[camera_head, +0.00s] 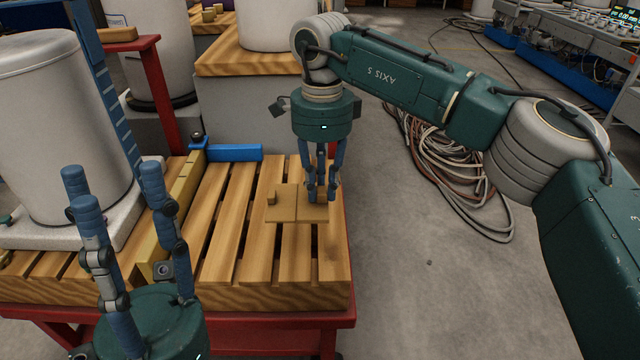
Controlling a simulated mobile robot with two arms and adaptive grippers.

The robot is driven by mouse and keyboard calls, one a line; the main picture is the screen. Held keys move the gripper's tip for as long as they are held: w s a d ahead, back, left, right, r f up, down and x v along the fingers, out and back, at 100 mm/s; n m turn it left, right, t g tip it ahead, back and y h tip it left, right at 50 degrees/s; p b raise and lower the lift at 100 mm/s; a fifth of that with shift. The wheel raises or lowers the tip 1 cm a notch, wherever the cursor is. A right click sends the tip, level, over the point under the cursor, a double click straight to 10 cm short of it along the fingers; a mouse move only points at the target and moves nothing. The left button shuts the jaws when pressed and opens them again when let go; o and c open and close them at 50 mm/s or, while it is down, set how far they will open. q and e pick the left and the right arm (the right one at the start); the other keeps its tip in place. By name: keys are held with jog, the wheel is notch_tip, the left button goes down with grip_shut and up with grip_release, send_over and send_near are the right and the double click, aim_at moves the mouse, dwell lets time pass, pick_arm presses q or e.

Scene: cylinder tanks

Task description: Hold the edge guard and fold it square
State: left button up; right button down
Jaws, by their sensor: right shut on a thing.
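The edge guard (284,213) is a flat tan piece with a crease line across it and a small raised block near its left side. It lies on the slatted wooden top of the red-framed table. My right gripper (321,194) points down over the guard's right part and is shut on it; the fingers hide the exact contact. My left gripper (112,178) is at the lower left with its fingers pointing up, spread apart and empty. It is well to the left of the guard.
A large pale cylinder tank (58,130) stands on the left of the slatted table (225,238). A yellow bar (182,196) and a blue bar (234,153) border the slats. Coiled cables (455,165) lie on the floor to the right. Front slats are clear.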

jog(key=shift+f, duration=0.25)
jog(key=shift+f, duration=4.65)
jog(key=c, duration=1.8)
grip_release()
grip_shut()
